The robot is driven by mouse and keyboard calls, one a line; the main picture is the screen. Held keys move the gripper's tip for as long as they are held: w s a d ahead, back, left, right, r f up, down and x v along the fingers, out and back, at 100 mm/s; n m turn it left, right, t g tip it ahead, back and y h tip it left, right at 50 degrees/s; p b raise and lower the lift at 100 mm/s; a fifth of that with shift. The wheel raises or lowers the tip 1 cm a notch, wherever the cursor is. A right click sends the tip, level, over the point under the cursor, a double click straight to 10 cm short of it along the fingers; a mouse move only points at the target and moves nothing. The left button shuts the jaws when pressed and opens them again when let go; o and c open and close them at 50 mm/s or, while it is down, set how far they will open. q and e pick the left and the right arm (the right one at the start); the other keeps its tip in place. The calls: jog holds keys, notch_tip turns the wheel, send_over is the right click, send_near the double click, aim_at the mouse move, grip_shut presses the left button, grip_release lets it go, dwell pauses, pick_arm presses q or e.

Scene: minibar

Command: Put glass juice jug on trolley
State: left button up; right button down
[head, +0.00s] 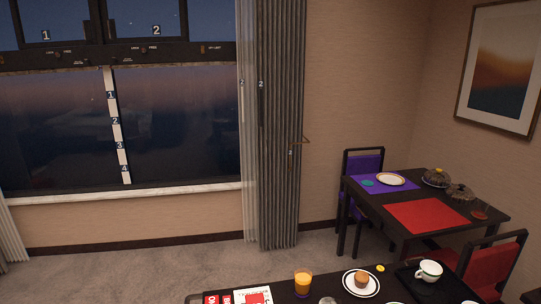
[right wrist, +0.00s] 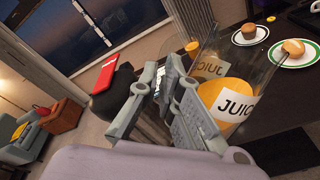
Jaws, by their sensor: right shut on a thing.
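The glass juice jug (right wrist: 245,55) is clear, holds orange juice low down and carries JUICE labels. It is tilted in the right wrist view, beside the dark counter. My right gripper (right wrist: 168,75) is shut at the jug's near side, apparently on its handle; the fingers hide the grip. I cannot tell whether the jug touches the counter. The jug cannot be made out for sure in the head view. My left gripper is in neither view. No surface can be told for sure as the trolley.
The dark counter (head: 400,292) bears a glass of orange juice (head: 303,283), a muffin (head: 361,281) on a plate and a white cup (head: 430,270) on a black tray. A dining table (head: 370,198) with red and purple mats stands behind. Carpet (head: 130,270) is free at left.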

jog(key=shift+s+d+r+m+h, duration=0.2)
jog(key=shift+s+r+m+h, duration=0.25)
jog(key=shift+s+m+h, duration=0.4)
jog(key=shift+s+d+r+m+h, duration=0.15)
jog(key=shift+s+r+m+h, duration=0.35)
jog(key=shift+h, duration=0.55)
notch_tip(320, 180, down, 10)
jog(key=b, duration=1)
jog(key=shift+w, duration=0.1)
